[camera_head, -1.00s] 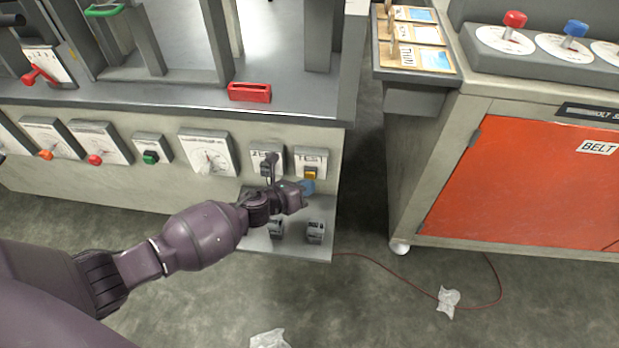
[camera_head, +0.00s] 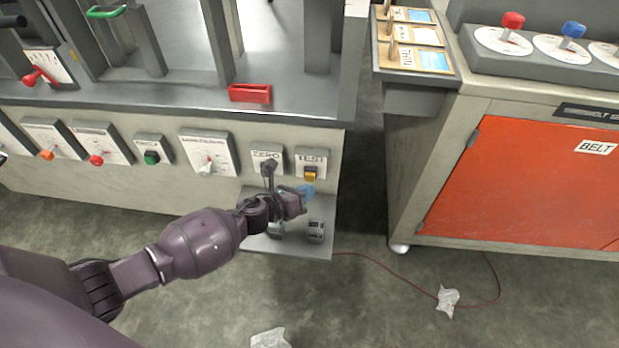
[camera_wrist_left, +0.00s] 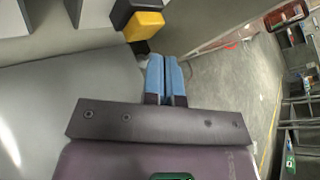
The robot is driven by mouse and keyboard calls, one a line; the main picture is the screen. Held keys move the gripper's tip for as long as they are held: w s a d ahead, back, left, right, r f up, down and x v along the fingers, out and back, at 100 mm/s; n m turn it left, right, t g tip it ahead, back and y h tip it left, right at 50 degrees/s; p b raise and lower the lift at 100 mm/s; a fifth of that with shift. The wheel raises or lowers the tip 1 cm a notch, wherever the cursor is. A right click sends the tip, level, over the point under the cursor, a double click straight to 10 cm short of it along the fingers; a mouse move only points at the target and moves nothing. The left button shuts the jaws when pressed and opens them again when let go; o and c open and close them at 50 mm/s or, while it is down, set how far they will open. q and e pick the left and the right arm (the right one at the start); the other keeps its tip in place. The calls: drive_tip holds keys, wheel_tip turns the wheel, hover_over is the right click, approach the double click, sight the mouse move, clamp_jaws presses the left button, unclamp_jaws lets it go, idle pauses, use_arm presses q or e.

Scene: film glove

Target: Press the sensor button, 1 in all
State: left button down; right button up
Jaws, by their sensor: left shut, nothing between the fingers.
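The yellow button (camera_head: 311,174) sits under a TEST label on the front panel of the grey machine. In the left wrist view a yellow block on a black base (camera_wrist_left: 145,25) shows near the top. My left gripper (camera_head: 308,192) has blue fingers, which are shut with nothing between them. Its tips are just below the yellow button, and I see a small gap. In the left wrist view the shut fingers (camera_wrist_left: 166,72) point up, below and right of the yellow block. A ZERO plate (camera_head: 266,153) is left of TEST; my wrist partly hides its lower part. My right gripper is not in view.
A small grey shelf (camera_head: 318,253) with grey blocks (camera_head: 316,231) juts out below the panel. Dials and a green button (camera_head: 151,158) are to the left. An orange-doored cabinet (camera_head: 520,185) stands right, across a floor gap.

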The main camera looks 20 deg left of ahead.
use_arm(q)
drive_tip(key=s, duration=0.2)
drive_tip(key=s+d, duration=0.1)
drive_tip(key=s, duration=0.1)
drive_tip(key=shift+s+d+p, duration=0.2)
drive_tip(key=shift+s+p, duration=0.15)
idle(0.8)
